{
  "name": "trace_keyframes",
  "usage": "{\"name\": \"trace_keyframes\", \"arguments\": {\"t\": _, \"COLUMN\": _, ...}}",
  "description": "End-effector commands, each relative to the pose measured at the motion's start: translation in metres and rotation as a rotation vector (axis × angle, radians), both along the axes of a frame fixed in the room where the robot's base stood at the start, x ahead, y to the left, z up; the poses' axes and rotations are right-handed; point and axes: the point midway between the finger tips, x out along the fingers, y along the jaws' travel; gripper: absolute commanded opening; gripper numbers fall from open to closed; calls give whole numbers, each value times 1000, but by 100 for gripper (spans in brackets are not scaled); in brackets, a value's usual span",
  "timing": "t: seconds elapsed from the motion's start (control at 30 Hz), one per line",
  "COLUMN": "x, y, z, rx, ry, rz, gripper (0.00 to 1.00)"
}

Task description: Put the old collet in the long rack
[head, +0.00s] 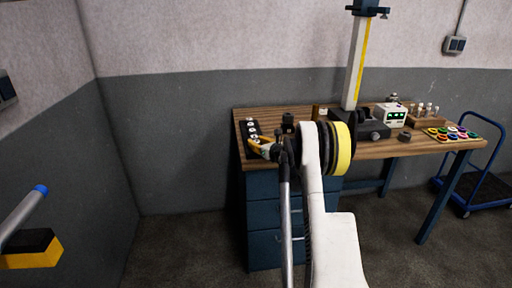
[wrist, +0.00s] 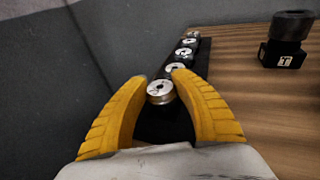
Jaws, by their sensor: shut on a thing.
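My gripper (wrist: 160,88) has its yellow fingers shut on a silver collet with a brass-toned side (wrist: 160,93), the old collet as far as I can tell. The long black rack (wrist: 160,126) runs away from me under and beyond it, with several silver-topped collets in a row. The held collet is over the rack's near end; whether it touches the rack or is seated in it I cannot tell. In the head view my gripper (head: 259,148) is at the near end of the rack (head: 250,132), at the bench's left, and hides part of it.
A black block with a T label and a dark round piece on top (wrist: 283,55) stands right of the rack. The wooden bench (wrist: 240,90) is clear between them. Further right are a grey device with a green display (head: 393,115) and several coloured rings (head: 452,132).

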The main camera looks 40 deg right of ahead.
Motion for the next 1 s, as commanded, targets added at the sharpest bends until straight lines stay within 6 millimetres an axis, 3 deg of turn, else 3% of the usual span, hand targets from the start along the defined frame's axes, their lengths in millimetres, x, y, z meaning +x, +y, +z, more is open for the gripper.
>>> {"name": "trace_keyframes", "arguments": {"t": 0.07, "x": 0, "y": 0, "z": -10, "rx": 0, "ry": 0, "rz": 0, "gripper": 0}}
{"name": "trace_keyframes", "arguments": {"t": 0.4, "x": 0, "y": 0, "z": -12, "rx": 0, "ry": 0, "rz": 0, "gripper": 0}}
{"name": "trace_keyframes", "arguments": {"t": 0.43, "x": 0, "y": 0, "z": -12, "rx": 0, "ry": 0, "rz": 0, "gripper": 33}}
{"name": "trace_keyframes", "arguments": {"t": 0.5, "x": 0, "y": 0, "z": -11, "rx": 0, "ry": 0, "rz": 0, "gripper": 53}}
{"name": "trace_keyframes", "arguments": {"t": 0.87, "x": 0, "y": 0, "z": -7, "rx": 0, "ry": 0, "rz": 0, "gripper": 53}}
{"name": "trace_keyframes", "arguments": {"t": 1.0, "x": -19, "y": 1, "z": -2, "rx": 0, "ry": 0, "rz": -3, "gripper": 53}}
